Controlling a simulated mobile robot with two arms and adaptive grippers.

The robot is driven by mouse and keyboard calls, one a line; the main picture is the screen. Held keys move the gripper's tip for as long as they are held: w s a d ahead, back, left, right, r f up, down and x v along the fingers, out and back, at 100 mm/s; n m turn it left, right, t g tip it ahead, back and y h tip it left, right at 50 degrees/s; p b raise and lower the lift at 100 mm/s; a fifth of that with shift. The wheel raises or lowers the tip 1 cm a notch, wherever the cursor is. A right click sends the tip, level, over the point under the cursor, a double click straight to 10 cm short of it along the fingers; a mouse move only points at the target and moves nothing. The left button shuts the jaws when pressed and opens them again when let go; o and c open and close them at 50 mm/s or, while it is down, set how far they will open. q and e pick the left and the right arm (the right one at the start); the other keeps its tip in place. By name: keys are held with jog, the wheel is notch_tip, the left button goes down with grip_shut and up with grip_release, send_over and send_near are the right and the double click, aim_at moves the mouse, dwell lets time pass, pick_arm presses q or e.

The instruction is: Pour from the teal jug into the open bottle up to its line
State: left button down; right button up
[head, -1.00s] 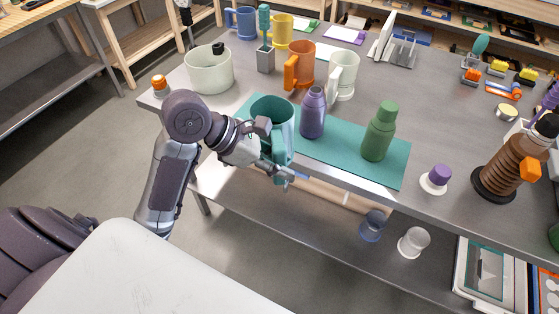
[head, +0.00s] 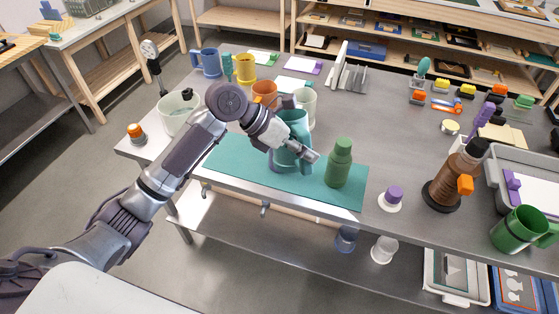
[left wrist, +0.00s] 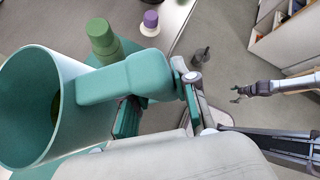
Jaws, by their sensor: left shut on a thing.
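My left gripper (head: 312,157) is shut on the handle of the teal jug (head: 291,128). The jug looks about upright above the teal mat; whether it touches the mat I cannot tell. In the left wrist view the jug (left wrist: 25,95) is at the left, its mouth showing some dark liquid, and its handle (left wrist: 130,78) runs to the fingers. The green bottle (head: 339,165) stands on the mat right of the jug. The purple bottle is not visible now. A purple cap (head: 394,192) sits on a white disc. My right gripper (left wrist: 240,93) shows small in the left wrist view, its opening unclear.
The teal mat (head: 235,160) lies along the table's front edge. An orange mug (head: 264,92) and a white mug (head: 307,105) stand behind the jug. A brown bottle (head: 452,182) and a green mug (head: 515,228) stand at the right. The table's middle right is fairly clear.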

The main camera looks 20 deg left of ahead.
aim_at(304, 129)
pick_arm(q)
jog(key=shift+n, duration=0.6)
jog(key=w+r+p, duration=0.2)
jog(key=w, duration=0.1)
jog(key=shift+w+d+r, duration=0.15)
jog(key=shift+r, duration=0.1)
jog(key=shift+n, duration=0.3)
jog(key=shift+w+f, duration=0.3)
jog(key=shift+f, duration=0.7)
jog(key=shift+w+f, duration=0.25)
jog(key=shift+f, duration=0.75)
jog(key=shift+w+a+r+n+g+h, duration=0.15)
jog(key=shift+r+n+h, duration=0.15)
jog(key=shift+r, duration=0.35)
jog(key=shift+w+a+r+n+g+h, duration=0.2)
jog(key=shift+r+h, duration=0.25)
jog(key=shift+r, duration=0.2)
jog(key=shift+w+a+r+n+g+h, duration=0.2)
jog(key=shift+r+h, duration=0.15)
jog(key=shift+r, duration=0.3)
pick_arm(e)
jog(key=shift+d+r, duration=0.15)
jog(key=shift+r, duration=0.9)
jog(key=shift+d+r, duration=0.1)
jog(key=shift+r, duration=0.95)
